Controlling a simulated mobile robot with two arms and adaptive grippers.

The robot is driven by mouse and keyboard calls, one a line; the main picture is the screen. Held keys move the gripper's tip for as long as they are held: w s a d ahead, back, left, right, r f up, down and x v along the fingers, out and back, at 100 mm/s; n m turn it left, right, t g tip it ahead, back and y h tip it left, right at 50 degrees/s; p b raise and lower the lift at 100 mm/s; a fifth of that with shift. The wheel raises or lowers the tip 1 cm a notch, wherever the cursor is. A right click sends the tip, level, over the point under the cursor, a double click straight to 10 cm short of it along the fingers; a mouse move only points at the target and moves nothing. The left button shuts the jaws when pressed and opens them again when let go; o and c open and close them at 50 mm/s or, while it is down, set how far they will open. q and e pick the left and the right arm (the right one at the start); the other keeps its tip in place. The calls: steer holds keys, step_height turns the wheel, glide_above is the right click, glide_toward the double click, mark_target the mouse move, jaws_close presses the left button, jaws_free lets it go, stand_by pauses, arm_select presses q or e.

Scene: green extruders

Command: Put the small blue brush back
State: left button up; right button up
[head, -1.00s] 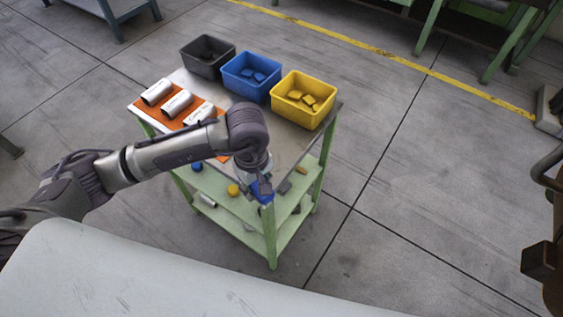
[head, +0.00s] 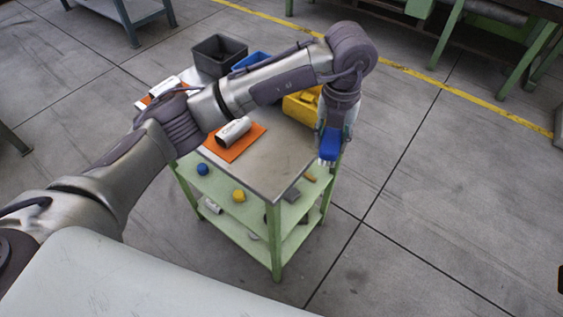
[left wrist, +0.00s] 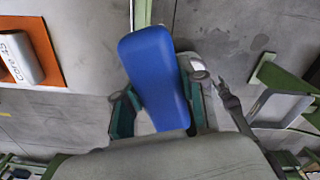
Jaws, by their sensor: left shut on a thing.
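The small blue brush (head: 330,147) is in my left gripper (head: 334,128), which is shut on it. In the head view the brush hangs at the right edge of the cart's metal top (head: 268,168), with pale bristle tips below it. I cannot tell its height above the top. In the left wrist view the blue block of the brush (left wrist: 152,70) stands between the two dark green fingers (left wrist: 160,112). My right gripper is not in view.
The yellow bin (head: 296,106), partly hidden by my arm, the blue bin (head: 246,61) and the dark bin (head: 218,56) stand at the back. White cylinders (head: 232,132) lie on orange mats (head: 240,151). A blue ball (head: 203,169) and yellow ball (head: 239,195) sit on the shelf below.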

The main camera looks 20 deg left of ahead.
arm_select(q)
steer(key=p, duration=0.3)
glide_above(281, 164)
step_height(281, 164, down, 6)
steer(key=shift+d+f, duration=0.1)
steer(key=shift+f, duration=0.05)
step_height(281, 164, down, 4)
steer(key=shift+f+p, duration=0.1)
steer(key=shift+p, duration=0.5)
steer(key=shift+f, duration=0.1)
steer(key=o, duration=0.7)
steer(key=shift+f, duration=0.1)
steer(key=shift+c, duration=0.2)
steer(key=o, duration=0.4)
steer(key=shift+o, duration=0.2)
